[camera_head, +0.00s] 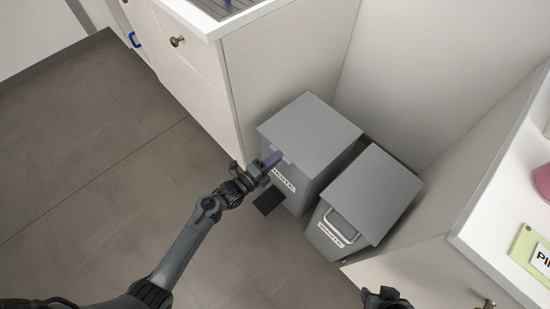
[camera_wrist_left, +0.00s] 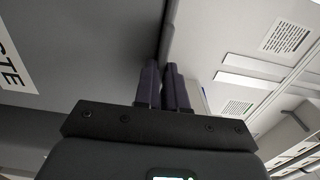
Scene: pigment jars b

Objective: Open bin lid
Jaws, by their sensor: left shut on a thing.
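Two grey bins stand side by side on the floor. The left bin has a flat grey lid (camera_head: 312,130), which lies down on it, and a white label (camera_head: 284,181) on its front. The right bin's lid (camera_head: 372,192) is also down. A dark part of my right arm shows at the bottom edge; its fingers cannot be made out.
The right bin has a front handle (camera_head: 340,226). White cabinets (camera_head: 183,65) stand behind left, and a white counter (camera_head: 490,215) stands at the right. The floor (camera_head: 90,170) at left is clear.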

